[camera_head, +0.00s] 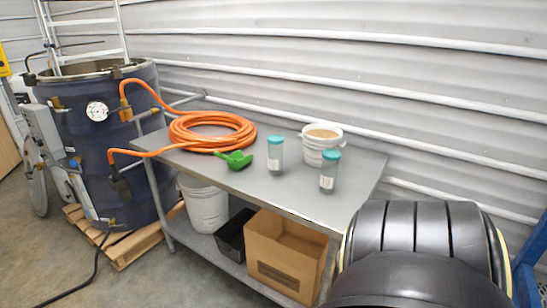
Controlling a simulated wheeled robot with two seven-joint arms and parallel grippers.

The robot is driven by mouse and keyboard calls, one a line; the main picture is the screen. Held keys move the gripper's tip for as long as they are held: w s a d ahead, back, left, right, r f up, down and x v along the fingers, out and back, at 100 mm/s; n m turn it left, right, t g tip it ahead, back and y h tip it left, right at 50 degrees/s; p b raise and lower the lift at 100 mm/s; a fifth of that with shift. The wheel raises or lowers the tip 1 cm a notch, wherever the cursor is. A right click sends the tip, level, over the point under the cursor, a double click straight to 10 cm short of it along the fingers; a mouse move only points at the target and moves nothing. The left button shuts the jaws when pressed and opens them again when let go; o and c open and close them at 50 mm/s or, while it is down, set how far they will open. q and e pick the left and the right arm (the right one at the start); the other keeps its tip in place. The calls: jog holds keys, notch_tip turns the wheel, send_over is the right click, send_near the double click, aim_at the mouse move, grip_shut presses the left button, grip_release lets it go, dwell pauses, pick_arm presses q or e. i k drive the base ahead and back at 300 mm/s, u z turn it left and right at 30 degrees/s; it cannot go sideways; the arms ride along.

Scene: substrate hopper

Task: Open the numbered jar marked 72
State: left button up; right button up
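Two clear jars with teal lids stand upright on the grey metal table (245,186). One jar (275,157) is near the middle of the tabletop, beside a green scoop. The other jar (328,177) stands to its right and nearer the front, close to a white bucket. Both lids are on. Each jar has a pale label, but the numbers are too small to read, so I cannot tell which is marked 72. Neither of my grippers shows in the head view.
An orange hose coil (212,133), the green scoop (235,160) and a filled white bucket (321,145) share the tabletop. A dark drum (118,165) stands left. A cardboard box (280,262) sits on the lower shelf. A black ribbed form (425,232) fills the lower right. The table's front right is clear.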

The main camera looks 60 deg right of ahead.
aim_at(275, 152)
jog(key=u, duration=0.75)
jog(key=i, duration=0.8)
jog(key=z, duration=3.45)
